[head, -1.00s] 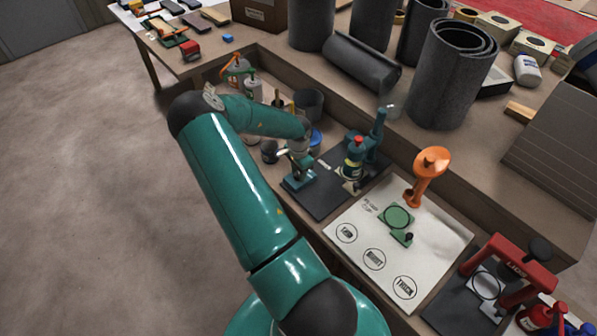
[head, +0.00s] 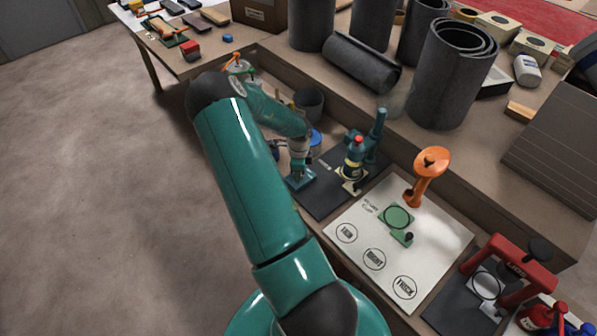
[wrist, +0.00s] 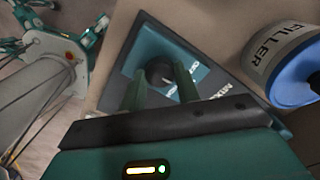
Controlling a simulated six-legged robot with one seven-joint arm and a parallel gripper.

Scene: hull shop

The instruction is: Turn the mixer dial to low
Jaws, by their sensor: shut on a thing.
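The mixer dial (wrist: 158,72) is a round black knob on a teal block (wrist: 200,62), seen in the wrist view. My gripper (wrist: 160,82) has one green finger on each side of the knob and is shut on it. The fingers and my wrist hide part of the knob; its pointer and setting marks cannot be read. In the head view my gripper (head: 300,177) is at the teal block on the left part of a dark mat. The teal mixer (head: 375,140) stands on that mat, to the right of my gripper.
A filler can (wrist: 285,62) with a blue rim is close on the right in the wrist view. A red press (head: 520,265) stands farther right.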

